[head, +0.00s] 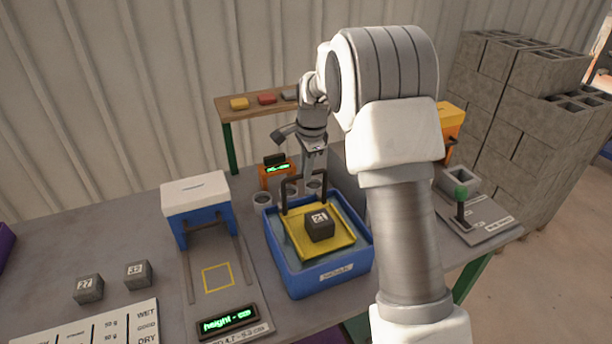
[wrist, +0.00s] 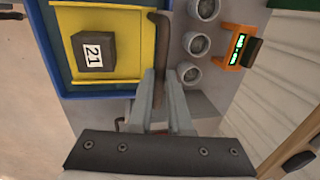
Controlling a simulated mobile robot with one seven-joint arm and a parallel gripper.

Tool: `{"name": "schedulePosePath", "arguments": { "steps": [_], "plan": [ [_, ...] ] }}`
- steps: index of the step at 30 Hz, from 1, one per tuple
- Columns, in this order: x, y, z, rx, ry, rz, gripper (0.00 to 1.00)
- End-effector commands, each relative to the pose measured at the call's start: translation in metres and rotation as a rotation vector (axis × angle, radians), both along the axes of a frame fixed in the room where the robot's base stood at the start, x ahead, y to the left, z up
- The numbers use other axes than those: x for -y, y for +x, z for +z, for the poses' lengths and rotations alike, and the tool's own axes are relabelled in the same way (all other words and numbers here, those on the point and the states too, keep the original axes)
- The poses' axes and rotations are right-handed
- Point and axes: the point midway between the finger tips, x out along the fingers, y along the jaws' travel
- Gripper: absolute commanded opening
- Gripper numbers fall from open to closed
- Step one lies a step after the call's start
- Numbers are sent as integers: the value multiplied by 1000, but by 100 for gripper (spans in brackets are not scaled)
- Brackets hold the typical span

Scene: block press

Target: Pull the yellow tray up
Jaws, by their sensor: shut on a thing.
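The yellow tray (head: 328,250) sits in the blue bin (head: 322,286) in the middle of the table, with a dark block marked 21 (head: 320,225) on it. In the wrist view the tray (wrist: 122,75) and the block (wrist: 94,51) show at the upper left. A dark handle (wrist: 160,29) rises from the tray's back side. My gripper (wrist: 160,85) is shut on this handle, and the bar passes between its fingers. In the head view my gripper (head: 308,172) is above the back of the bin. Part of the bin's right side is hidden by my arm.
A blue and white press (head: 197,190) stands left of the bin. Blocks 27 (head: 88,289) and 32 (head: 138,274) lie farther left. Grey cups (wrist: 195,44) and an orange display (wrist: 238,47) stand behind the bin. A green-knobbed lever (head: 461,195) is at the right.

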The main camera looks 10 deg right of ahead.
Motion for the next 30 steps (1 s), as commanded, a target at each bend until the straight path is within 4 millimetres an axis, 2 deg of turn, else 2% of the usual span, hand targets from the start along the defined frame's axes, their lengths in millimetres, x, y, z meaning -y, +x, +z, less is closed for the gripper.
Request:
{"name": "schedulePosePath", "arguments": {
  "steps": [7, 8, 12, 13, 23, 26, 30],
  "plan": [
    [0, 1, 0, 3, -2, 1, 0],
    [0, 1, 0, 3, -2, 1, 19],
    [0, 1, 0, 2, -1, 1, 44],
    [0, 1, -1, 1, -1, 1, 47],
    [0, 0, 2, 1, -1, 1, 47],
    [0, -2, 11, 2, -1, 1, 47],
    [1, -6, 38, 6, -1, 1, 47]
  ]
}}
